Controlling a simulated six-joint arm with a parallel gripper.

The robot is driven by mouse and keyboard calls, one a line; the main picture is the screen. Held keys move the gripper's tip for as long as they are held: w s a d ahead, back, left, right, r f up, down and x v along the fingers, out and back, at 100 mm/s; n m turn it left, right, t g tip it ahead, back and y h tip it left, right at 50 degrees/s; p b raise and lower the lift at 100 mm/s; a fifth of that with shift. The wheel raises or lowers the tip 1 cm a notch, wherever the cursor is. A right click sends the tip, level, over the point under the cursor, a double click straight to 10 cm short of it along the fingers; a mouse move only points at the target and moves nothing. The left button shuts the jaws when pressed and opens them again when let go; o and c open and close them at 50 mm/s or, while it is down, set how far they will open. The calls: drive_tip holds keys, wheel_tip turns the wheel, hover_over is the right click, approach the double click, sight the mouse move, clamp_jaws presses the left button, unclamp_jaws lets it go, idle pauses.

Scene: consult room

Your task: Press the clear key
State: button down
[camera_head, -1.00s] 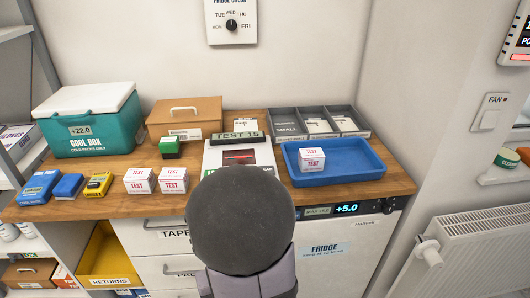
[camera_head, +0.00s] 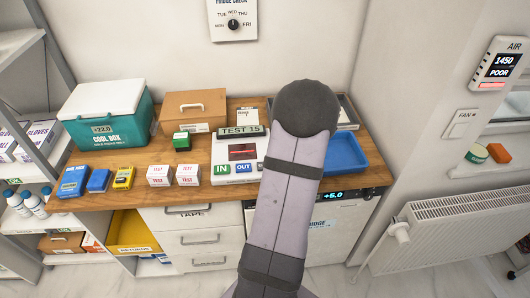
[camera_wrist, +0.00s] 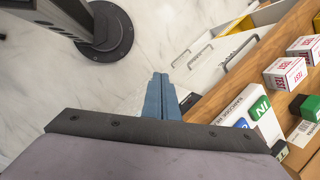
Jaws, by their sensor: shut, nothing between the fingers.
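A white device with a "TEST 15" display (camera_head: 241,131) stands on the wooden counter in the head view. It has a dark red window, a green IN key (camera_head: 222,169) and a blue OUT key (camera_head: 243,168). My arm hides what lies to the right of OUT, and I can read no clear key. The wrist view shows the device's side and its IN key (camera_wrist: 262,106) at the lower right. My gripper (camera_wrist: 158,78) is shut and empty in the wrist view, left of the device and apart from it. In the head view my arm hides it.
Two TEST boxes (camera_head: 173,175), a yellow gadget (camera_head: 123,177) and blue boxes line the counter's left front. A green-topped stamp (camera_head: 181,141) stands left of the device. A blue tray (camera_head: 345,153) is partly behind my arm. A cool box (camera_head: 107,113) stands at the back left.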

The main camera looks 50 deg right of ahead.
drive_tip(key=w+d+r+m+t+h, duration=0.4)
drive_tip(key=w+d+r+m, duration=0.5)
drive_tip(key=w+d, duration=0.5)
drive_tip(key=d+r+t, duration=0.1)
drive_tip(key=d+t, duration=0.1)
drive_tip(key=shift+r+t, duration=0.2)
drive_tip(key=shift+t, duration=0.1)
drive_tip(key=shift+f, duration=0.15)
wheel_tip(320, 180, down, 7)
drive_tip(key=b, duration=0.5)
drive_tip(key=shift+f, duration=0.1)
drive_tip(key=shift+f+b, duration=0.7)
drive_tip(key=shift+b, duration=0.25)
